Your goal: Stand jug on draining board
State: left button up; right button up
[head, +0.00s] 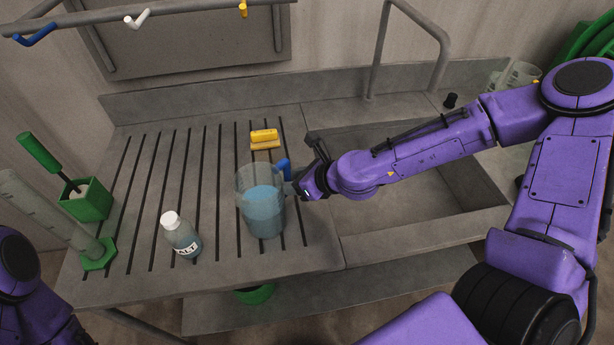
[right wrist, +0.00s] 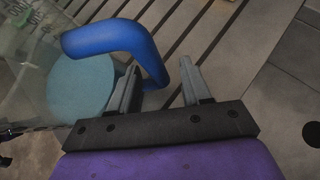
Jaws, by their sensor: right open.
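A clear jug (head: 262,212) with blue liquid and a blue handle (head: 284,168) stands upright on the right part of the grey, grooved draining board (head: 140,290). Its handle faces right, toward the sink. My right gripper (head: 291,187) is at the handle side of the jug. In the right wrist view, the open fingers of my right gripper (right wrist: 160,68) have the lower end of the blue handle (right wrist: 118,38) showing between them; I cannot tell whether they touch it. Part of my left arm shows at the lower left, but its gripper is out of view.
A labelled bottle (head: 182,238) with a white cap stands left of the jug. A yellow block (head: 264,138) lies behind it. A green brush holder (head: 88,200) and a measuring cylinder (head: 60,215) stand at the left. The sink basin (head: 410,200) lies right of the board.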

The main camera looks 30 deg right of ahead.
jog(key=p+v, duration=0.9)
jog(key=v, duration=0.1)
jog(key=shift+s+r, duration=0.3)
jog(key=shift+d, duration=0.1)
